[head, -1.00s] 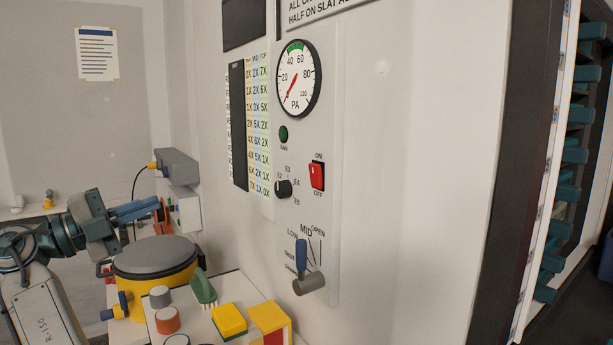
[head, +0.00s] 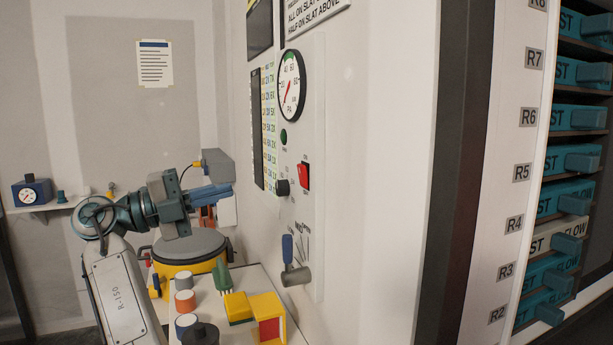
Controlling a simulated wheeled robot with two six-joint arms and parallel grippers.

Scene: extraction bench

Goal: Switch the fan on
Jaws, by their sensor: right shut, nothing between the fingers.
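The red rocker switch (head: 303,176) sits on the grey control panel (head: 313,230) on the white wall, seen at a steep angle. Its on or off position is hard to tell. A dark green lamp (head: 283,137) and a round gauge (head: 291,85) are above it; the needle points low left. A black knob (head: 283,187) is beside it, and a lever with a blue grip (head: 288,247) is below. My right gripper (head: 229,190) is shut and empty, left of the panel in the picture and apart from the switch. My left gripper is out of view.
Below the gripper stands a yellow pot with a grey lid (head: 193,246). A white bench with jars (head: 185,302), a green brush (head: 221,277) and yellow blocks (head: 238,306) lies below the panel. A rack of teal drawers (head: 570,160) stands at right.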

